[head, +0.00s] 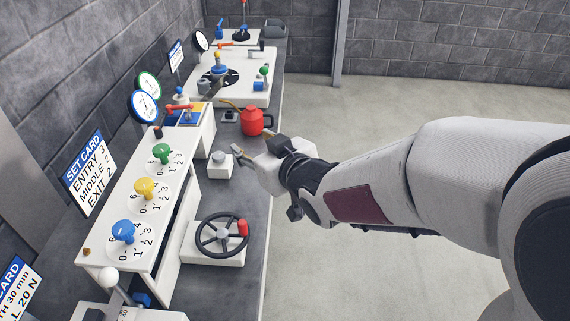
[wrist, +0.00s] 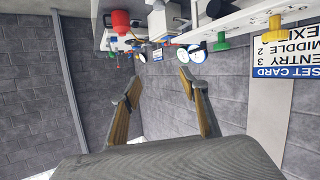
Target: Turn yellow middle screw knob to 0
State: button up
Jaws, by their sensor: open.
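The yellow middle knob (head: 145,188) stands on a round numbered dial on the white rack, between a green knob (head: 162,152) and a blue knob (head: 123,231). Which number it points to is too small to tell. In the wrist view the yellow knob (wrist: 275,22) shows at the upper right, with the green knob (wrist: 222,42) left of it. My gripper (head: 256,150) is open and empty, to the right of the rack near the bench edge, well apart from the yellow knob. Both fingers show apart in the wrist view (wrist: 160,85).
A set card (head: 90,174) behind the knobs reads entry 3, middle 2, exit 2. A black handwheel (head: 222,234) with a red grip stands in front of the rack. A red can (head: 252,120) sits beyond my gripper.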

jog(key=s+d+m+g+h, duration=0.1)
jog(key=s+d+m+h, duration=0.1)
jog(key=s+d, duration=0.3)
jog(key=shift+d+f+m+h, duration=0.4)
jog(key=shift+d+m, duration=0.2)
jog(key=shift+d, duration=0.1)
jog(key=shift+s, duration=0.1)
